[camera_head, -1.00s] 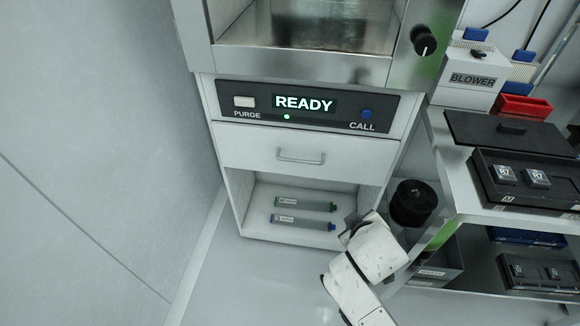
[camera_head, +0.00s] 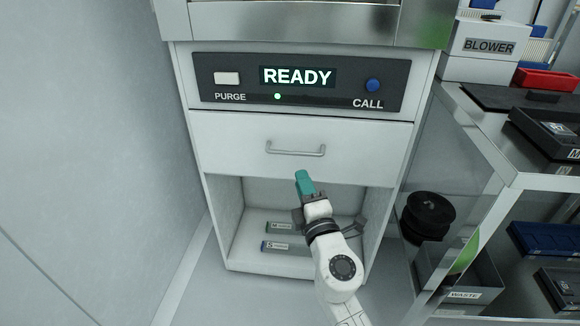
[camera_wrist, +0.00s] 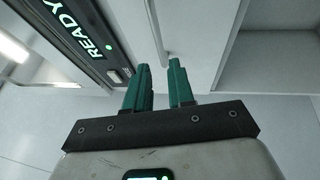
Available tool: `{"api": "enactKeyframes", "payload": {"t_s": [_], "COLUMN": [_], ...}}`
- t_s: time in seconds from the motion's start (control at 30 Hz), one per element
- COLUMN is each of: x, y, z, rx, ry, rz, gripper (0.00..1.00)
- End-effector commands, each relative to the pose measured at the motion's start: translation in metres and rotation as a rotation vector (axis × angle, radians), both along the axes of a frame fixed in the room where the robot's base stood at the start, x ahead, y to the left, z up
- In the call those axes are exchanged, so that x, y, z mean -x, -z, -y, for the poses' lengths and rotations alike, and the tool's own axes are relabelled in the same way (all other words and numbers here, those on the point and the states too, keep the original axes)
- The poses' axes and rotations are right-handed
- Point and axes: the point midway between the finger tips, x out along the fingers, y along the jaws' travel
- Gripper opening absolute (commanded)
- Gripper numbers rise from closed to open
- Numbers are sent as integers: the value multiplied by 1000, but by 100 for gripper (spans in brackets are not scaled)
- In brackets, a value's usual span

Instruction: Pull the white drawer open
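The white drawer (camera_head: 240,147) is shut, below the READY panel in the head view. Its metal bar handle (camera_head: 296,150) runs across the middle of its front. My gripper (camera_head: 302,176), with green fingers, is just below the handle in the head view and apart from it. In the wrist view the two green fingers (camera_wrist: 157,84) stand apart with nothing between them. The handle (camera_wrist: 157,35) shows beyond the fingertips there, roughly in line with the gap, and the drawer front (camera_wrist: 128,30) lies behind it.
The control panel (camera_head: 300,98) with PURGE and CALL buttons is above the drawer. To the right are a black spool (camera_head: 428,213), a waste bin (camera_head: 465,275) and a steel shelf rack (camera_head: 500,150).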

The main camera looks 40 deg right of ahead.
Motion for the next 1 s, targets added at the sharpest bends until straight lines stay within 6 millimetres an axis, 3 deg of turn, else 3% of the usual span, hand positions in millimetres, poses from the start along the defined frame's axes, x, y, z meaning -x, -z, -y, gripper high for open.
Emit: {"api": "enactKeyframes", "payload": {"t_s": [0.17, 0.63, 1.0], "x": [-13, -80, -94], "y": [-4, -17, -19], "z": [5, 43, 51], "rx": [11, 9, 8], "ry": [-5, -5, -5], "rz": [-3, -2, -3], "gripper": [23, 23, 23]}}
